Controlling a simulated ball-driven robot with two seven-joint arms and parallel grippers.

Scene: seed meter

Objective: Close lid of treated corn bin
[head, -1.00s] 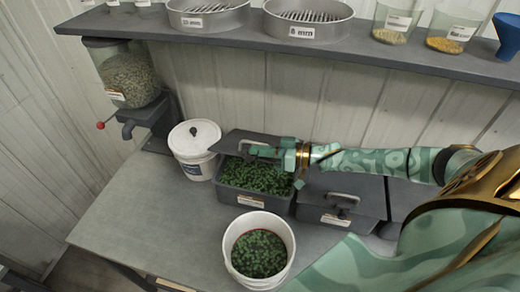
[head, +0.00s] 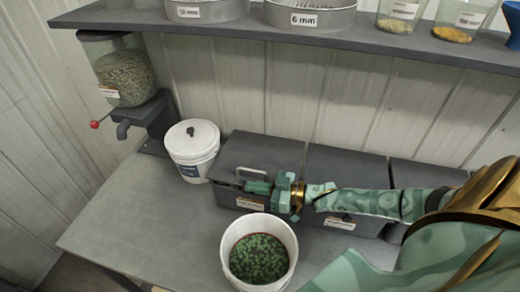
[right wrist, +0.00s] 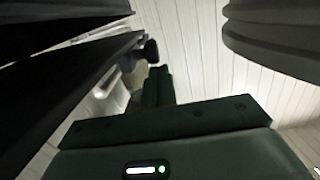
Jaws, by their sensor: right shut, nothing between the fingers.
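The corn bin is the leftmost dark bin (head: 226,197) in the row against the wall. My right gripper (head: 252,187) is shut and empty at the front edge of the lid, just in front of the handle. I cannot tell whether the fingers touch the lid or whether its front edge sits fully on the rim. In the right wrist view, my gripper shows dark in the middle (right wrist: 158,85). My left gripper is out of view.
A white bucket with green-speckled contents (head: 230,262) stands in front of the bin. A lidded white bucket (head: 192,160) and a seed hopper (head: 125,78) are to the left. More lidded bins (head: 345,165) stand to the right. A shelf (head: 300,36) runs above. The bench's left front is clear.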

